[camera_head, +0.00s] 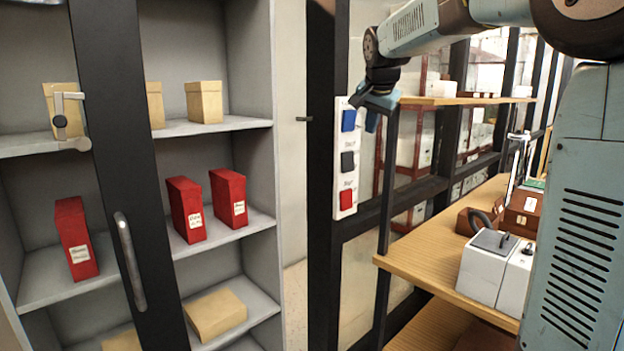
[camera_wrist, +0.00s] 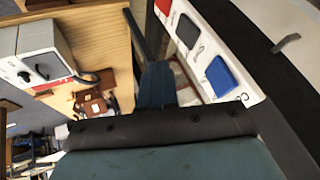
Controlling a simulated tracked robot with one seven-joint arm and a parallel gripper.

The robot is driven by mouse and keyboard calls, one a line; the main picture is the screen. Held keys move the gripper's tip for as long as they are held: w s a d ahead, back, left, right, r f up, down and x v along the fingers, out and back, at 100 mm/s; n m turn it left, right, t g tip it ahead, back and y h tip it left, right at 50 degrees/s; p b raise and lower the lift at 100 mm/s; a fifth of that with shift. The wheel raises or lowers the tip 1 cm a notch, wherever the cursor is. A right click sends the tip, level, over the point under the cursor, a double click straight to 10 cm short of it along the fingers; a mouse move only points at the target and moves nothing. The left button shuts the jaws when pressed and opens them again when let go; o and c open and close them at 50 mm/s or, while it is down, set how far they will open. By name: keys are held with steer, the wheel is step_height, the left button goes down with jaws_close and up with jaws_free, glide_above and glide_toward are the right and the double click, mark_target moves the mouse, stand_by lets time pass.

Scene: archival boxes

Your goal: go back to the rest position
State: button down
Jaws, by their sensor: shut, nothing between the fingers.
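My gripper (camera_head: 372,106) shows in the head view at the end of the raised arm, right beside a white switch panel (camera_head: 345,160). The panel is upright on a dark post and carries a blue, a black and a red button. The fingers are shut and hold nothing. They are near the blue button (camera_head: 348,120); I cannot tell whether they touch the panel. In the wrist view my gripper (camera_wrist: 158,72) points up the picture, with the panel (camera_wrist: 212,50) and the blue button (camera_wrist: 220,76) to its right.
At left stands a grey cabinet with tan boxes (camera_head: 205,102) and red boxes (camera_head: 228,198) behind a dark-framed door (camera_head: 118,150). At right, a wooden shelf (camera_head: 425,255) bears a white device (camera_head: 487,268) and brown cases. A dark shelf upright (camera_head: 386,190) stands close below my gripper.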

steer(key=s+d+f+n, duration=0.1)
steer(key=s+f, duration=0.4)
steer(key=s, duration=0.7)
steer(key=s+d+f+n+g, duration=0.1)
steer(key=s+f+n, duration=0.3)
steer(key=s, duration=0.8)
steer(key=s+d+f+n, duration=0.1)
steer(key=s+f+n, duration=0.1)
steer(key=s+f, duration=0.5)
steer(key=s, duration=0.5)
steer(key=shift+s+d+f, duration=0.15)
steer(key=shift+d+f, duration=0.05)
steer(key=shift+d, duration=0.1)
steer(key=shift+s, duration=0.1)
